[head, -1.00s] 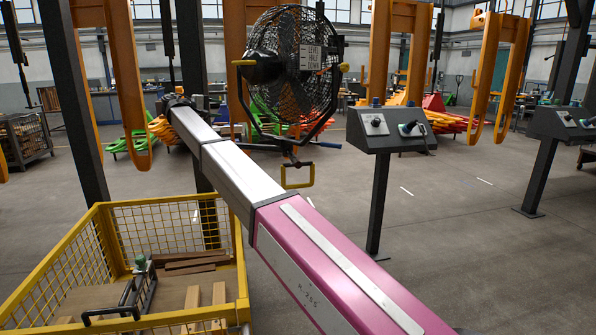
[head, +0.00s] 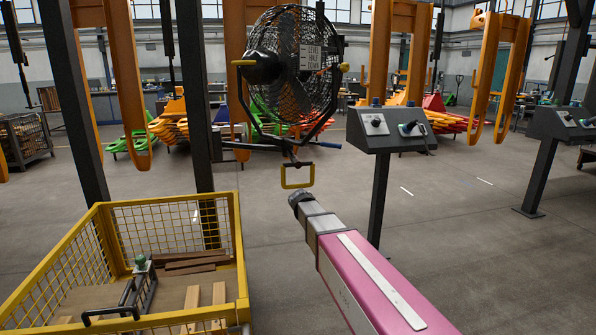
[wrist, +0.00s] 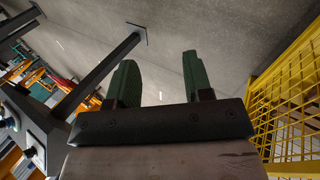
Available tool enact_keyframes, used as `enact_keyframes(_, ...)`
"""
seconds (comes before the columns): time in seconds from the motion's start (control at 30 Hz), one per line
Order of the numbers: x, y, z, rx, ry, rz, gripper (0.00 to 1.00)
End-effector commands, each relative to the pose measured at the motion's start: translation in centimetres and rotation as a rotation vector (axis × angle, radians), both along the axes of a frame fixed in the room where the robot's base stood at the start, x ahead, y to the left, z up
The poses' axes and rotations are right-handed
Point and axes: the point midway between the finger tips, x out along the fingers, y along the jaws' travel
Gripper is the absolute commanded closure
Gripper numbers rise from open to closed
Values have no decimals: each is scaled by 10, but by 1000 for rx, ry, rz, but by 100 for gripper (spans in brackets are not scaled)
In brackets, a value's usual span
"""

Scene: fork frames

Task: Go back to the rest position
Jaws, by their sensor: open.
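My gripper shows in the wrist view (wrist: 160,80) with two green fingers spread apart and nothing between them. Bare grey floor lies beyond the fingertips. In the head view my pink and silver arm reaches up from the bottom right. Its dark end is near the middle of the picture, just below the fan's yellow handle (head: 297,176). The fingers cannot be made out in the head view.
A yellow mesh crate (head: 243,245) with wooden pieces stands at lower left. A black caged fan (head: 292,65) hangs at the centre. A control box (head: 390,130) on a dark post stands to the right. Grey floor (head: 450,265) is open at lower right.

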Motion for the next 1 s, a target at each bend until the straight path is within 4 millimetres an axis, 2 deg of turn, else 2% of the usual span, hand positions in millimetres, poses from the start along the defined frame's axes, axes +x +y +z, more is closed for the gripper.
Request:
enact_keyframes(0.03, -35, -23, -19, 52, 20, -40, 54)
enact_keyframes(0.2, -120, -71, -70, 250, 68, -186, 54)
enact_keyframes(0.3, -164, -89, -91, 357, 86, -273, 54)
enact_keyframes(0.4, -197, -98, -103, 440, 95, -345, 54)
enact_keyframes(0.5, -217, -103, -110, 494, 100, -393, 54)
enact_keyframes(0.6, -224, -105, -113, 520, 101, -417, 54)
enact_keyframes(1.0, -224, -105, -113, 526, 101, -421, 54)
